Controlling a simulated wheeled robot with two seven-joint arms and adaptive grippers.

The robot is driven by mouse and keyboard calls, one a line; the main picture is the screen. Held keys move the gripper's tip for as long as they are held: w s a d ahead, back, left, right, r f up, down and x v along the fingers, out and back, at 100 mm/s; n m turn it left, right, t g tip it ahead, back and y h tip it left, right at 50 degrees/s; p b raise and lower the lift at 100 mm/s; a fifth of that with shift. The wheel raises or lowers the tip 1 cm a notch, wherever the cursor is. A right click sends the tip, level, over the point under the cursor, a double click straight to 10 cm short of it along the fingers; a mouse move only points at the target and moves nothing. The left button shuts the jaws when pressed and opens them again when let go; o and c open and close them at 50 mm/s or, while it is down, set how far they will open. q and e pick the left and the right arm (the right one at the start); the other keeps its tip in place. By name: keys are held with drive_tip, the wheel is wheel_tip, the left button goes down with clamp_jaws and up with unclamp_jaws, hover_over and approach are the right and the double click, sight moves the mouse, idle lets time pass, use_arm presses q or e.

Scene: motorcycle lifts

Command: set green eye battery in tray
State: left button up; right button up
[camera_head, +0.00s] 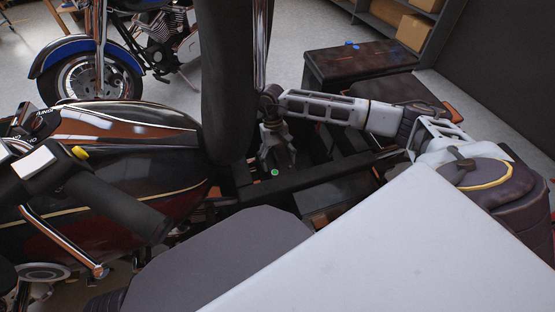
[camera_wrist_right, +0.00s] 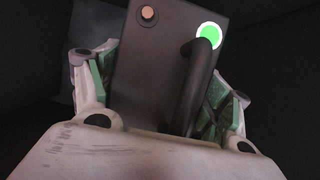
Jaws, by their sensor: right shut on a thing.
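The green eye battery (camera_wrist_right: 150,65) is a dark grey box with a bright green disc, a copper-coloured terminal and a dark curved handle. My right gripper (camera_wrist_right: 163,100) is shut on it, with its green-padded fingers at either side. In the head view, the right gripper (camera_head: 277,150) points down beside the motorcycle's dark upright part. The battery's green eye (camera_head: 275,172) shows just below the fingers, while its dark body is hard to make out. I cannot clearly pick out the tray among the dark frame parts. My left gripper is not in view.
A motorcycle with a dark and orange tank (camera_head: 120,125) fills the left. A dark rail (camera_head: 300,178) runs close to the right gripper. A blue motorcycle (camera_head: 85,55) stands behind. A dark cabinet (camera_head: 350,65) stands at the back right, near shelves with cardboard boxes (camera_head: 413,32).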

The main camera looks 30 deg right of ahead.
drive_tip(key=shift+w, duration=0.1)
idle(0.4)
drive_tip(key=o, duration=2)
drive_tip(key=shift+o, duration=0.5)
drive_tip(key=shift+f, duration=0.1)
drive_tip(key=shift+v, duration=6.1)
drive_tip(key=shift+s, duration=0.25)
